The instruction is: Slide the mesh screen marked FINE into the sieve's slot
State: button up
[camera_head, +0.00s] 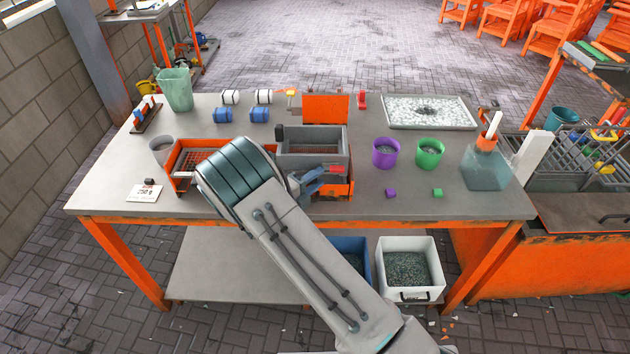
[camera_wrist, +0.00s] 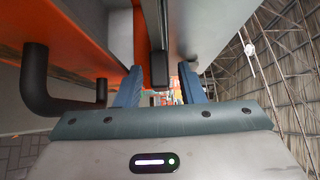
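An orange-framed unit with a mesh surface (camera_head: 196,158), which looks like the sieve, sits at the table's left, partly hidden behind my arm. A dark handle (camera_wrist: 36,90) is on an orange surface at left. No FINE marking is legible, and I cannot identify that screen.
Purple (camera_head: 385,154) and green (camera_head: 429,154) cups, small cubes and a bottle (camera_head: 485,165) stand at right. A pebble tray (camera_head: 430,112) and an orange panel (camera_head: 326,108) are at the back. A label card (camera_head: 144,193) lies front left. Bare tabletop shows front right.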

jog(key=shift+r, duration=0.1)
jog(key=shift+s+a, duration=0.1)
jog(key=shift+a, duration=0.15)
jog(key=b+v, duration=0.3)
jog(key=v, duration=1)
jog(key=shift+s, duration=0.25)
jog(key=shift+a, duration=0.1)
